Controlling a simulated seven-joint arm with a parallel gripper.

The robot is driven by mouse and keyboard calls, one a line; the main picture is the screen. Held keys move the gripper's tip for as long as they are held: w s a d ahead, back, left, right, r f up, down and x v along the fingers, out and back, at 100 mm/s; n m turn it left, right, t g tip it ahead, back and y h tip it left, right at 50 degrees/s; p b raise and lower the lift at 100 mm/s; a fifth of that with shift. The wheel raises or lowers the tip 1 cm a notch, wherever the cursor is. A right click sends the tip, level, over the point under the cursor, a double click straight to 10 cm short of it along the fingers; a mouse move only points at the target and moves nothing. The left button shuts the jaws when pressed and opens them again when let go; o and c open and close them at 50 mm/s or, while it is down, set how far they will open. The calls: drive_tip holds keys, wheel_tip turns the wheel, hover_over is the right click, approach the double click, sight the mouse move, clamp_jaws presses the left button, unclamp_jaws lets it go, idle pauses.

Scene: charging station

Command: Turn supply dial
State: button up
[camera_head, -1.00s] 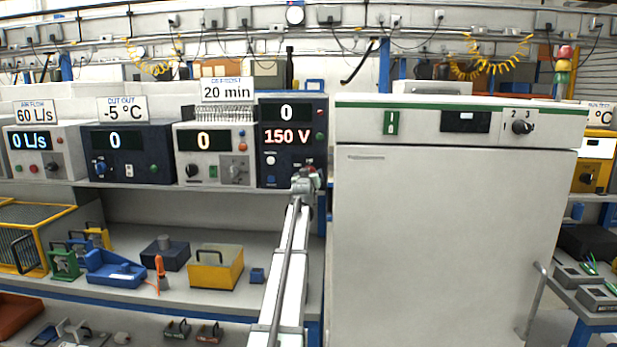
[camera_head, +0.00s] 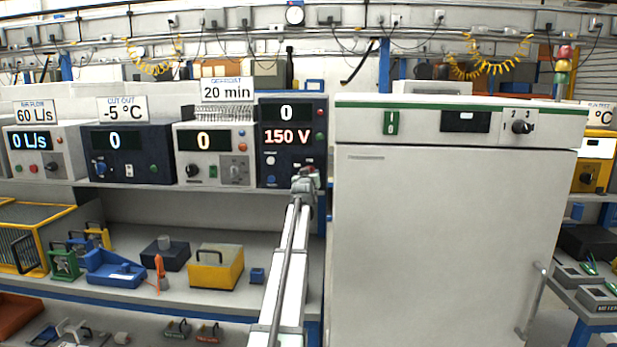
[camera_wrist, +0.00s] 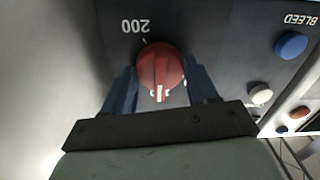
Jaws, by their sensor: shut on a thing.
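The supply unit (camera_head: 292,112) is a dark blue box on the upper shelf, with a white "0" above a reading of "150 V". Its supply dial (camera_wrist: 161,68) is a red knob with a white pointer mark; in the wrist view a "200" label is printed near it. My gripper (camera_wrist: 163,88) has its two blue-grey fingers on either side of the red dial and is shut on it. In the head view my gripper (camera_head: 305,180) is at the lower right of the supply unit and hides most of the dial.
A blue button (camera_wrist: 291,45) marked BLEED and a white button (camera_wrist: 260,93) sit beside the dial on the panel. A large white cabinet (camera_head: 445,230) stands close on the right. Other instrument boxes line the shelf to the left.

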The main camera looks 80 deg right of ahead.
drive_tip(key=shift+m, duration=2.8)
drive_tip(key=o, duration=1.1)
drive_tip(key=shift+c, duration=0.2)
drive_tip(key=shift+a, duration=0.1)
drive_tip(key=a, duration=1.3)
drive_tip(key=shift+a, duration=0.35)
